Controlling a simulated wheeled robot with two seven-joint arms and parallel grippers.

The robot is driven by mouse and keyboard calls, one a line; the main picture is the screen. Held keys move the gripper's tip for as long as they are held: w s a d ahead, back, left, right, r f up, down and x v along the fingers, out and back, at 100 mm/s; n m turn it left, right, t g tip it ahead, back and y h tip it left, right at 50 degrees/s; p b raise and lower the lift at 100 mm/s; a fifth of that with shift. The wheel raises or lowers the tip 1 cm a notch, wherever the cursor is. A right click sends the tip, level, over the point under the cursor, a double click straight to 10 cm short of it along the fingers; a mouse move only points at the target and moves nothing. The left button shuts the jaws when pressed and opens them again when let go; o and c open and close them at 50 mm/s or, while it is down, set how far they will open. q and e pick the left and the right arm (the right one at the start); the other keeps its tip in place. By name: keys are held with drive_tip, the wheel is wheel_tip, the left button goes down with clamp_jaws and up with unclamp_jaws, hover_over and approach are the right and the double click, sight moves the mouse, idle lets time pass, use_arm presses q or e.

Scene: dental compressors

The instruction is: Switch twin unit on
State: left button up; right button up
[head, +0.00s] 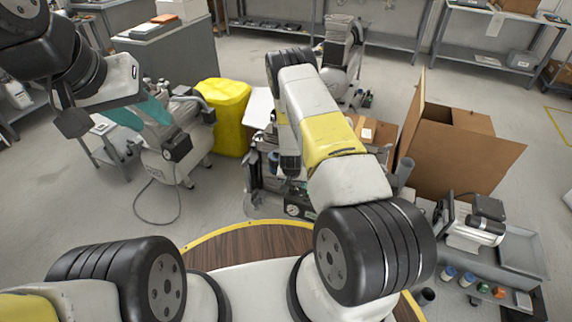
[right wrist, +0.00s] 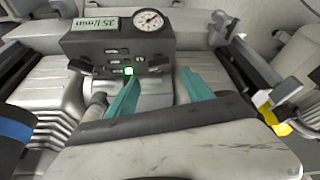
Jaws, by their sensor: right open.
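The twin unit's dark control panel (right wrist: 120,48) shows in the right wrist view, with a round gauge (right wrist: 148,21), a "35 l/min" label and small switches. A small square on the panel glows green (right wrist: 129,71). My right gripper (right wrist: 162,76) is open and empty in front of the panel. Its left teal fingertip is close to the green square; I cannot tell whether they touch. In the head view, the panel's gauge (head: 293,210) shows low beneath my right arm, which hides much of the unit. My left gripper (head: 147,112) is open and empty at the left.
A pale machine (head: 170,160) stands below my left gripper, beside a yellow covered bin (head: 224,112). An open cardboard box (head: 460,158) stands at the right. A grey tray bench (head: 525,252) with a motor and small jars is at the lower right. Floor is clear at lower left.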

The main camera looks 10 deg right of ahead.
sight(295, 189)
drive_tip(key=shift+v, duration=1.1)
drive_tip(key=shift+d+f+m, duration=0.1)
drive_tip(key=shift+d+m, duration=0.2)
drive_tip(key=shift+d, duration=0.05)
drive_tip(key=c, duration=0.5)
drive_tip(key=d+m+g, duration=0.1)
drive_tip(key=m, duration=0.2)
drive_tip(key=d+f+m+g+y, duration=0.1)
drive_tip(key=m, duration=0.2)
drive_tip(key=d+m+y, duration=0.1)
drive_tip(key=d+m, duration=0.1)
drive_tip(key=m, duration=0.1)
drive_tip(key=shift+s+f+g, duration=0.3)
drive_tip(key=shift+f+g, duration=0.1)
drive_tip(key=shift+c, duration=0.4)
drive_tip(key=m, duration=0.1)
drive_tip(key=m+y, duration=0.1)
drive_tip(key=m, duration=0.1)
drive_tip(key=shift+w+r, duration=0.15)
drive_tip(key=shift+w, duration=0.05)
drive_tip(key=w+a+f+m+y, duration=0.2)
drive_tip(key=f+m, duration=0.1)
drive_tip(key=w+a+f+m, duration=0.1)
drive_tip(key=f+m, duration=0.1)
drive_tip(key=shift+f+y, duration=0.25)
drive_tip(key=shift+y, duration=0.15)
drive_tip(key=shift+c, duration=0.4)
